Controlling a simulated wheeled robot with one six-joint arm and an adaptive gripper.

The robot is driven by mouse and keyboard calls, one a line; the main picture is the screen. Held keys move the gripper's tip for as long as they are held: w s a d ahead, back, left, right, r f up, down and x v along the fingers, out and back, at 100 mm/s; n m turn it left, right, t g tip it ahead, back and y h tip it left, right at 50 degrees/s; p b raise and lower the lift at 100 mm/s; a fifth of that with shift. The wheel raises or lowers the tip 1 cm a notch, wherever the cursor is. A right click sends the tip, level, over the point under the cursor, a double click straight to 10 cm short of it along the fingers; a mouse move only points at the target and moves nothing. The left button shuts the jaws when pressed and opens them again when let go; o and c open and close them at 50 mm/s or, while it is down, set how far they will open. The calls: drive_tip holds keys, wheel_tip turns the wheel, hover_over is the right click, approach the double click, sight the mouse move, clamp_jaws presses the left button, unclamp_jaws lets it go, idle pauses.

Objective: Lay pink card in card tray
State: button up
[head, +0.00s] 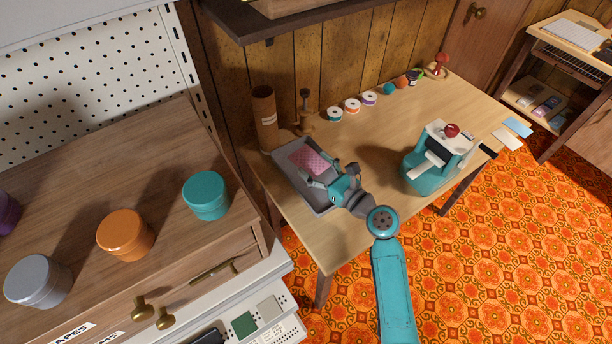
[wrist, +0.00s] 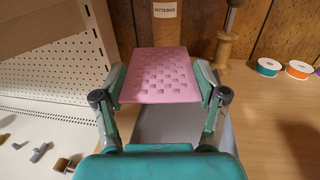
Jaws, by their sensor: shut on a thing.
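The pink card (head: 307,159) is a flat sheet with a woven-looking pattern. My gripper (head: 327,175) is shut on it, with a finger at each side edge. In the wrist view the pink card (wrist: 160,75) fills the space between the fingers of my gripper (wrist: 160,92) and looks about level. The grey card tray (head: 318,201) lies on the table's left end, and the card is over it in the head view. Part of the tray floor (wrist: 165,122) shows beneath the card in the wrist view. Whether the card touches the tray cannot be told.
A brown tube (head: 264,117) and a wooden spool stand (head: 305,112) stand behind the tray. Several thread spools (head: 352,105) line the table's back. A teal and white machine (head: 437,157) stands to the right. The table's middle (head: 375,140) is clear. A pegboard (wrist: 50,65) is at left.

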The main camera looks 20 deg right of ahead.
drive_tip(key=w+d+r+m+t+h, duration=0.1)
drive_tip(key=w+d+r+m+h, duration=0.15)
drive_tip(key=w, duration=0.35)
drive_tip(key=shift+n, duration=0.35)
drive_tip(key=shift+s+d+f, duration=0.1)
drive_tip(key=shift+s+f, duration=0.05)
drive_tip(key=shift+f, duration=1.5)
drive_tip(key=shift+s+f, duration=0.1)
drive_tip(key=shift+f, duration=1.55)
drive_tip(key=o, duration=0.8)
drive_tip(key=shift+s, duration=0.1)
drive_tip(key=v, duration=1.1)
drive_tip(key=shift+s+d, duration=0.15)
drive_tip(key=shift+s, duration=0.25)
drive_tip(key=shift+s, duration=0.1)
